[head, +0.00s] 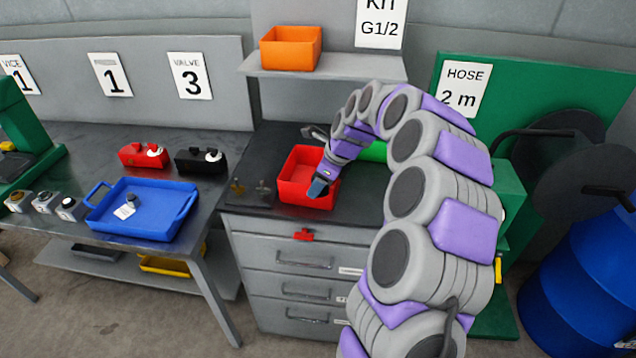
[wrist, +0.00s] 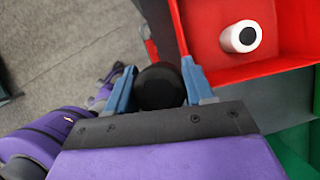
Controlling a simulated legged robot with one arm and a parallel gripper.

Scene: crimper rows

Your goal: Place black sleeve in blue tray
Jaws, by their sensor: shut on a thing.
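My gripper (head: 318,188) is at the front right part of the red bin (head: 291,190) in the head view. In the wrist view its blue fingers (wrist: 158,72) are shut on a dark round piece, the black sleeve (wrist: 160,90). The sleeve cannot be made out in the head view. The blue tray (head: 106,222) lies on the left bench and holds a small dark-and-grey piece with a white tag (head: 125,210). A white sleeve with a dark centre (wrist: 240,37) lies inside the red bin in the wrist view.
Several small fittings (head: 43,202) stand left of the tray. A red block (head: 143,155) and a black block (head: 201,160) stand behind it. An orange bin (head: 291,48) is on the shelf.

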